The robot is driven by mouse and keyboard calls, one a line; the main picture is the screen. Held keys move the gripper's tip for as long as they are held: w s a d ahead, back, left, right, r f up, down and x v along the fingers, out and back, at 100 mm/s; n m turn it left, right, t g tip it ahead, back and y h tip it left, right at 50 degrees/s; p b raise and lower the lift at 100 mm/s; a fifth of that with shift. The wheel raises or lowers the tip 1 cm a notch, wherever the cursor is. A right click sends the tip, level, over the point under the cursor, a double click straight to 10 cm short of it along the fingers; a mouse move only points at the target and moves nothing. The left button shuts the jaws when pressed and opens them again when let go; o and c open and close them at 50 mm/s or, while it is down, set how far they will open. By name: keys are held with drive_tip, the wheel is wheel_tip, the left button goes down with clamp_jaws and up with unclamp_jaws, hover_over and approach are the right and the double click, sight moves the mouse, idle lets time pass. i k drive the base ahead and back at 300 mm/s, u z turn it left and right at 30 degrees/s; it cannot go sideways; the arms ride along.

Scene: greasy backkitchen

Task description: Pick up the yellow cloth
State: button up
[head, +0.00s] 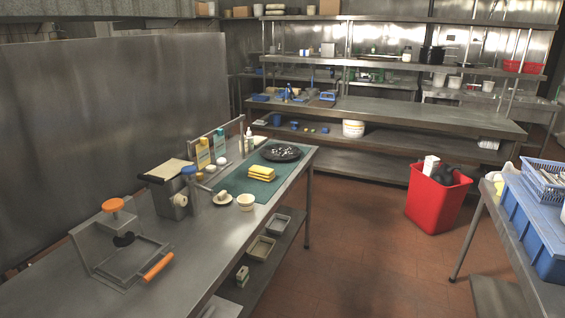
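A folded yellow cloth (261,173) lies on a dark green mat (236,183) near the far end of the left steel table. It looks like a small stack with dark edges between its layers. A round dark plate with pale bits (281,152) is just behind it. A small white cup (246,202) stands in front of it, at the mat's near edge. The cloth is fully in view and nothing covers it. My gripper is not in view.
On the left table (215,240) stand a press with orange handles (122,245), a grey box-shaped holder (172,195) and several bottles (204,153). A red bin (436,198) stands on the tiled floor. Blue crates (535,225) sit at right.

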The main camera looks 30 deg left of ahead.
sight(266, 174)
drive_tip(key=u, duration=0.15)
drive_tip(key=i, duration=1.75)
drive_tip(key=u, duration=1.05)
drive_tip(key=i, duration=0.9)
drive_tip(key=u, duration=1.6)
drive_tip(key=i, duration=0.55)
drive_tip(key=u, duration=0.4)
